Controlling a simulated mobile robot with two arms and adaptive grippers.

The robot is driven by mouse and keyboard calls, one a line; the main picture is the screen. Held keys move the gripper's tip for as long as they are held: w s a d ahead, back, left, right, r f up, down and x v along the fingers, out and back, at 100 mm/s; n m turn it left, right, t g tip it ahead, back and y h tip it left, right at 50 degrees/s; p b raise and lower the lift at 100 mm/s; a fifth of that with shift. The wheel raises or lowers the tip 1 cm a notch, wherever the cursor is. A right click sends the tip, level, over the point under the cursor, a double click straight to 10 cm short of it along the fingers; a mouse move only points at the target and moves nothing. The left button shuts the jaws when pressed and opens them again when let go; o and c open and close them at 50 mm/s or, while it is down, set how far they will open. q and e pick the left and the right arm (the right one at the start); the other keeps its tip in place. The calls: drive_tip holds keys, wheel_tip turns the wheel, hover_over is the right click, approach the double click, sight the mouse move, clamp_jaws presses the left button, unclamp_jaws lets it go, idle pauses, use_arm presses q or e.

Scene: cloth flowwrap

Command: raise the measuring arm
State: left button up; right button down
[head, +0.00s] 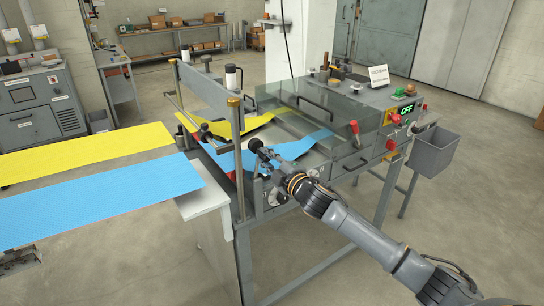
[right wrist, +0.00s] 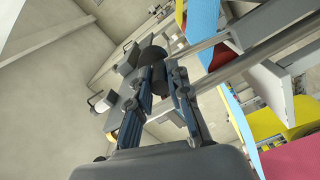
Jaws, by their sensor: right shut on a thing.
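The measuring arm (head: 224,149) is a thin metal bar between the two upright posts at the machine's infeed, running above the cloth strips. A dark round knob sits at its right end. My right gripper (head: 262,152) reaches in from the lower right and is shut on this knob, beside the near post. In the right wrist view the fingers (right wrist: 166,78) close around a dark rounded knob (right wrist: 153,58); the exact contact is partly hidden. My left gripper is not in view.
A yellow strip (head: 85,163) and a blue strip (head: 100,205) run into the machine from the left. A clear cover (head: 310,108) spans the machine top. Bare floor lies in front.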

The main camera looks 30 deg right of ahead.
drive_tip(key=shift+a+r+n, duration=0.1)
drive_tip(key=shift+a+n, duration=0.35)
drive_tip(key=shift+n, duration=0.05)
drive_tip(key=c, duration=1.3)
unclamp_jaws()
drive_tip(key=shift+o, duration=0.2)
drive_tip(key=shift+s, duration=0.1)
drive_tip(key=shift+s, duration=0.5)
drive_tip(key=s, duration=1.1)
drive_tip(key=shift+d, duration=0.4)
